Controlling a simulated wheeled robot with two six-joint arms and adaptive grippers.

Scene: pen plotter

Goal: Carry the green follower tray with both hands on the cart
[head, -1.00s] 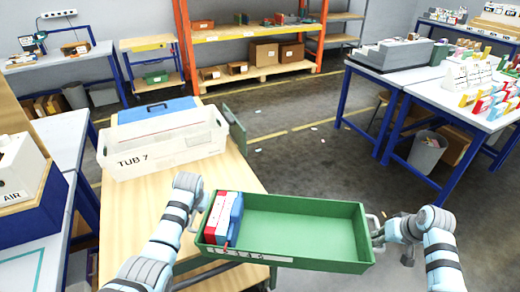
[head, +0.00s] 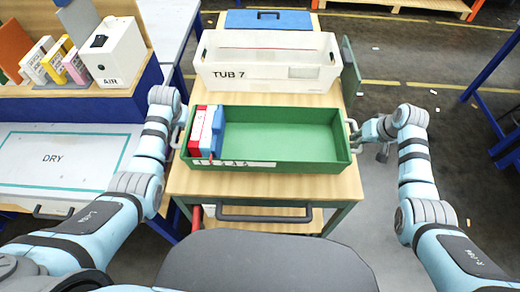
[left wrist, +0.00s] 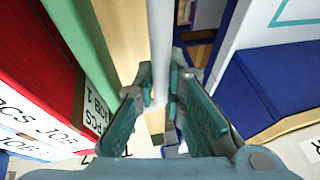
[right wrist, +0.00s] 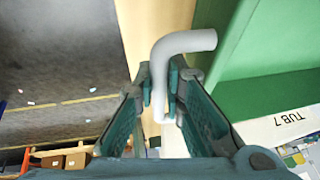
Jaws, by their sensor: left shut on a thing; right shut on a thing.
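The green tray (head: 285,135) is level over the front part of the wooden cart top (head: 270,186) in the head view. I cannot tell whether it touches the cart. Red, white and blue blocks (head: 206,132) stand at its left end; the rest of it is empty. My left gripper (head: 178,130) is shut on the tray's left grey handle, which shows between the fingers in the left wrist view (left wrist: 161,60). My right gripper (head: 355,132) is shut on the right grey handle, a bent bar in the right wrist view (right wrist: 172,50).
The white tub marked TUB 7 (head: 270,83) stands on the cart behind the tray, with a blue lid (head: 268,18) beyond it. A cart push bar (head: 265,215) is in front. A bench with a DRY area (head: 53,158) stands left. Open floor lies right.

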